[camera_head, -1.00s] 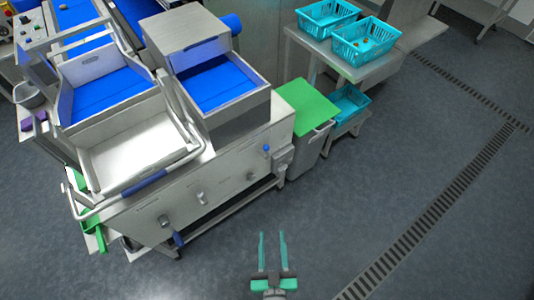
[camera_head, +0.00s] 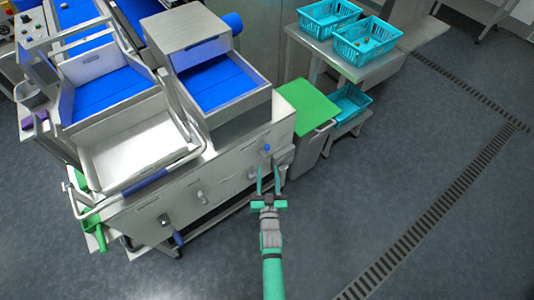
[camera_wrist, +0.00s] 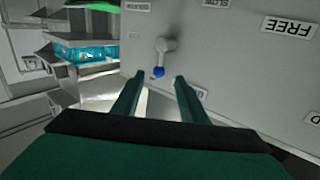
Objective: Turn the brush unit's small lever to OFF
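A small lever with a blue ball knob (camera_head: 266,147) is on the right end of the machine's steel front panel. In the wrist view the lever (camera_wrist: 165,46) has a grey arm, and its blue knob (camera_wrist: 158,72) points to the bottom of the picture. My gripper (camera_head: 268,171) is open and empty, just in front of the panel. In the wrist view the knob appears between the tips of my two green fingers (camera_wrist: 160,78); I cannot tell whether they touch it. Labels around the lever are too small or cut off to read.
A FREE label (camera_wrist: 287,27) is upside down in the wrist view. A bin with a green lid (camera_head: 308,103) stands right of the machine. The floor (camera_head: 350,215) at right is clear.

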